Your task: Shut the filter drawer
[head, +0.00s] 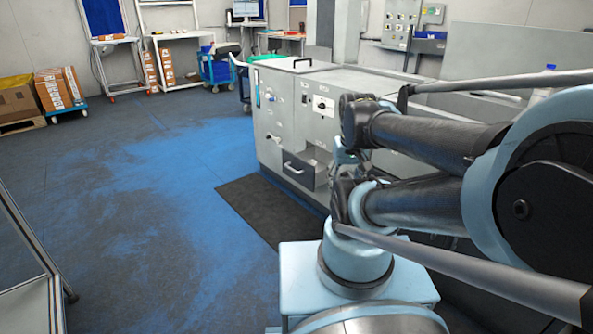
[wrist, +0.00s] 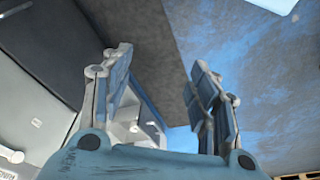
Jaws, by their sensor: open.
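The filter drawer (head: 302,174) is a grey box with a bar handle on its front, low on the grey machine cabinet (head: 283,118). It stands out from the cabinet's front face, pulled open. My gripper (wrist: 158,68) shows in the wrist view with its two fingers apart and nothing between the tips. In the head view my gripper is mostly hidden by my arm, just right of the drawer. Whether it touches the drawer cannot be told. In the wrist view a grey surface fills the left side, and pale parts behind the left finger are unclear.
A dark mat (head: 262,208) lies on the floor in front of the cabinet. The blue-grey floor (head: 130,200) to the left is open. Cardboard boxes (head: 58,88) and white tables (head: 180,38) stand at the back. A framed structure (head: 40,262) is at the near left.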

